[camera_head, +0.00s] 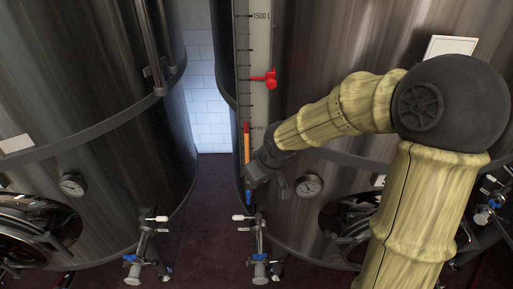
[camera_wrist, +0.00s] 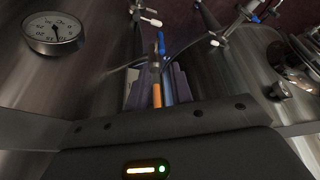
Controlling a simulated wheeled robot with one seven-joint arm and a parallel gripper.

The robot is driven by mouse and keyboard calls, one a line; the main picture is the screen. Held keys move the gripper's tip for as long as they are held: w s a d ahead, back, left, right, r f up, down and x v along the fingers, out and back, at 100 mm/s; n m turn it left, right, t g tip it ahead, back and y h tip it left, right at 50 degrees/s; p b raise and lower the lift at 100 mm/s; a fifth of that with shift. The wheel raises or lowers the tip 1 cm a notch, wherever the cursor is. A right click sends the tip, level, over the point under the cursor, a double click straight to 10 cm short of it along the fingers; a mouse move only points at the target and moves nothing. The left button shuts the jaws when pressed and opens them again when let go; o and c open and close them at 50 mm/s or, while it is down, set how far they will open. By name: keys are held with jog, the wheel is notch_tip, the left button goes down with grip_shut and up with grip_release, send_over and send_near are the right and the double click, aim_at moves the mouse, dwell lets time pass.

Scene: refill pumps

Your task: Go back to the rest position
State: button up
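My gripper (camera_head: 256,177) is at the end of my arm, which reaches in from the right in the head view. It is dark and small, in front of the right tank's scale (camera_head: 259,45). It sits beside the lower end of an orange upright tube or rod (camera_head: 246,148), just above a blue handle (camera_head: 249,197). In the wrist view the orange piece (camera_wrist: 157,95) stands just beyond the dark gripper body, with the blue handle (camera_wrist: 161,45) past it.
The right tank has a red marker (camera_head: 268,78) on its scale and a round gauge (camera_head: 309,186). The left tank has a gauge (camera_head: 72,185). Low valves (camera_head: 140,258) and (camera_head: 260,250) stand out in front. A gap to the tiled wall (camera_head: 206,95) lies between the tanks.

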jog(key=s+d+f+m+g+h+b, duration=0.1)
jog(key=s+d+f+m+h+b, duration=0.1)
jog(key=s+d+f+m+b, duration=0.4)
jog(key=s+d+f+b, duration=0.2)
jog(key=s+d+f, duration=0.1)
jog(key=s+d, duration=0.2)
jog(key=shift+s+f, duration=0.2)
jog(key=shift+s, duration=0.85)
